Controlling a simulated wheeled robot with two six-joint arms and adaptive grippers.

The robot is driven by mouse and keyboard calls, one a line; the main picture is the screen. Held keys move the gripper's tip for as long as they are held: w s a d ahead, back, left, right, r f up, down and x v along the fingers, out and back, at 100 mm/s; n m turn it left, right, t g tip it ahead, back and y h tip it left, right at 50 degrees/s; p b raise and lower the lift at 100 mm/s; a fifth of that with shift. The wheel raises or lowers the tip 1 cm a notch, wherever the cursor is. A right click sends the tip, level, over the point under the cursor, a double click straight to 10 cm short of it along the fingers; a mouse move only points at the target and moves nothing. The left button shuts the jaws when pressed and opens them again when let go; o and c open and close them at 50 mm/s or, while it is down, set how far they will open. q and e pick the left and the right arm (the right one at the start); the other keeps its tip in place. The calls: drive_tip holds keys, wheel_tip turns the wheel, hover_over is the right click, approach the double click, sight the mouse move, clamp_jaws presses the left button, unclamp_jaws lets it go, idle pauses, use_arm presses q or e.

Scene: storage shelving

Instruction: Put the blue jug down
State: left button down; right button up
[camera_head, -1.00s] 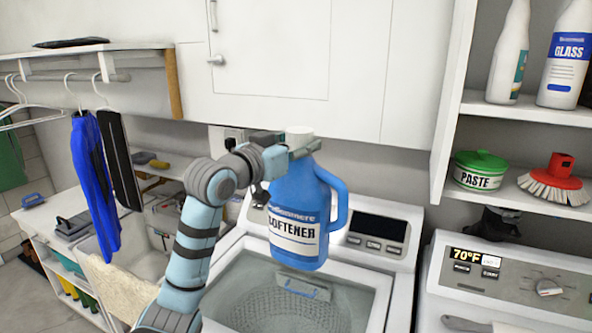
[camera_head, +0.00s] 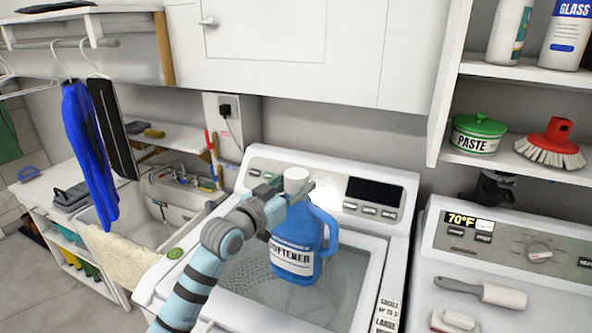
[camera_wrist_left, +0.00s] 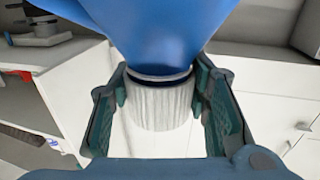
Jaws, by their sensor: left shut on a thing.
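The blue jug (camera_head: 293,245) has a white cap, a side handle and a "SOFTENER" label. It hangs upright over the washing machine's glass lid (camera_head: 345,290); whether its base touches the lid is hard to tell. My left gripper (camera_head: 278,190) is shut on the jug at its neck and cap. In the left wrist view the two fingers (camera_wrist_left: 162,105) stand on either side of the white cap, below the blue body (camera_wrist_left: 150,40). My right gripper is not in view.
The washer's control panel (camera_head: 375,190) rises behind the jug. A second machine (camera_head: 510,250) with a lint roller (camera_head: 480,292) stands at the right. White cabinets (camera_head: 300,50) hang above. A shelf at the right holds a paste tub (camera_head: 478,135) and a red brush (camera_head: 555,145).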

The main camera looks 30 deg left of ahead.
use_arm(q)
drive_tip(key=c, duration=1.2)
unclamp_jaws()
drive_tip(key=shift+f, duration=0.15)
drive_tip(key=shift+c, duration=0.2)
drive_tip(key=o, duration=0.4)
drive_tip(key=shift+s, duration=0.15)
drive_tip(key=shift+c, duration=0.2)
drive_tip(key=s+a, duration=0.2)
drive_tip(key=s, duration=0.9)
drive_tip(key=shift+s, duration=0.4)
drive_tip(key=shift+w+d, duration=0.1)
